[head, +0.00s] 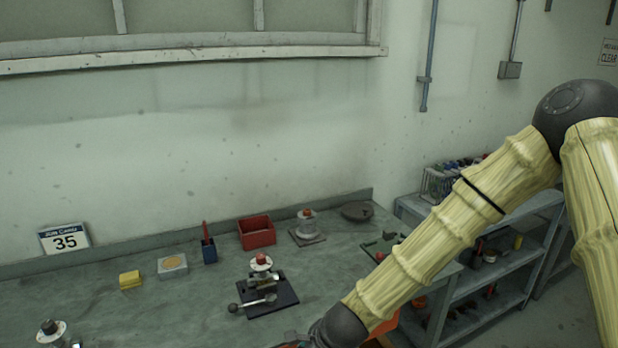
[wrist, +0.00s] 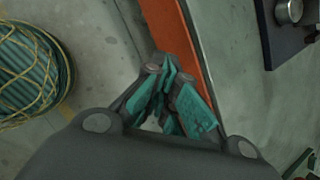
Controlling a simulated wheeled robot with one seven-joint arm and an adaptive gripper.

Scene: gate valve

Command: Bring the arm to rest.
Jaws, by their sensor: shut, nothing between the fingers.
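My gripper (wrist: 172,90) shows in the wrist view with its teal-padded fingers drawn together and nothing between them. It points down near an orange edge (wrist: 180,40) that runs along the bench side. In the head view only a little of the gripper (head: 292,340) shows at the bottom edge, below the workbench fixture. My arm reaches in from the right, bent at the elbow. The valve fixture (head: 266,290) stands on a dark plate on the workbench (head: 170,310), apart from my gripper. Part of a dark plate (wrist: 285,45) also shows in the wrist view.
A red bin (head: 257,232), a blue holder (head: 209,249), a yellow block (head: 130,280) and a job card (head: 64,239) stand along the bench back. A grey shelf (head: 500,265) stands at right.

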